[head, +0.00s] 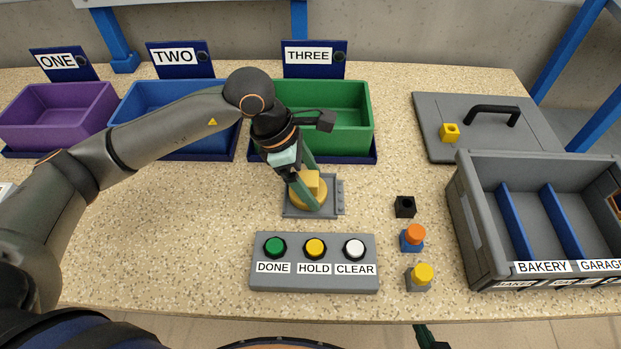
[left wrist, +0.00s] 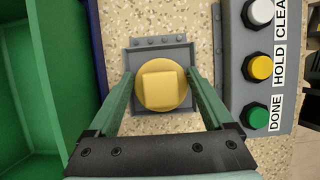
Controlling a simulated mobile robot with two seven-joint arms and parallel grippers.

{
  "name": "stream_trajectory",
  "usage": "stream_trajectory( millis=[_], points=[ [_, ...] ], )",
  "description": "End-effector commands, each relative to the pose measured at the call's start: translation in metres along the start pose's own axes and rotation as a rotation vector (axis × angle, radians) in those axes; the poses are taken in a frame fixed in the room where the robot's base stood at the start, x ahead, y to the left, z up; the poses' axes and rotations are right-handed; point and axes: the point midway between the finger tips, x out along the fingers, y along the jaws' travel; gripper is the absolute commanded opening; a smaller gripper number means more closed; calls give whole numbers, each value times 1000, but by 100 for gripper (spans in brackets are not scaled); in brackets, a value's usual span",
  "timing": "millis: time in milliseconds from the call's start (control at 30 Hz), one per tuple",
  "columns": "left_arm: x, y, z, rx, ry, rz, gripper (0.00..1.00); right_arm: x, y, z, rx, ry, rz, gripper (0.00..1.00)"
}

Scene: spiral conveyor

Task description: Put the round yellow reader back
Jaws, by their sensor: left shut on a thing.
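The round yellow reader (head: 301,194) is a yellow disc with a square yellow block on top. It also shows in the left wrist view (left wrist: 162,87). It is at the grey square holder (head: 329,208), inside its outline in both views; I cannot tell whether it rests on the holder or hangs just above. My left gripper (head: 309,189) comes down from above, its green fingers shut on the reader from both sides. In the left wrist view the holder (left wrist: 133,57) surrounds the disc. Only a dark green tip of my right gripper (head: 430,338) shows at the bottom edge.
A grey panel (head: 314,284) with DONE, HOLD and CLEAR buttons lies in front. Purple, blue and green bins (head: 353,104) stand behind. At right are small blocks (head: 405,207), a grey lid (head: 465,145) and a divided grey crate (head: 466,215). Left front table is clear.

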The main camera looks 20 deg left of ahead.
Motion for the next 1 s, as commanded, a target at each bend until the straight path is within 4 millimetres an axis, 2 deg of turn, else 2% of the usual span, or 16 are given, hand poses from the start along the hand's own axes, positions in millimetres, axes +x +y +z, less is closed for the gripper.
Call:
stream_trajectory(
  millis=[267,300,400,767,867,1000],
  points=[
    [3,0,-1,0,-1,1,41,3,-1,-1,0,7,-4,0],
    [1,0,-1,0,0,1,90,2,-2,-3,0,7,-5,0],
    [1,0,-1,-1,0,0,100,2,-3,-4,-1,8,-7,0],
    [0,0,-1,-2,2,-1,100,-3,-3,-9,-1,8,-6,0],
    [-14,1,-2,0,0,6,100,0,-1,-4,-1,7,-3,0],
    [-44,0,0,1,-2,8,100,4,0,4,0,-3,-2,0]
  ],
)
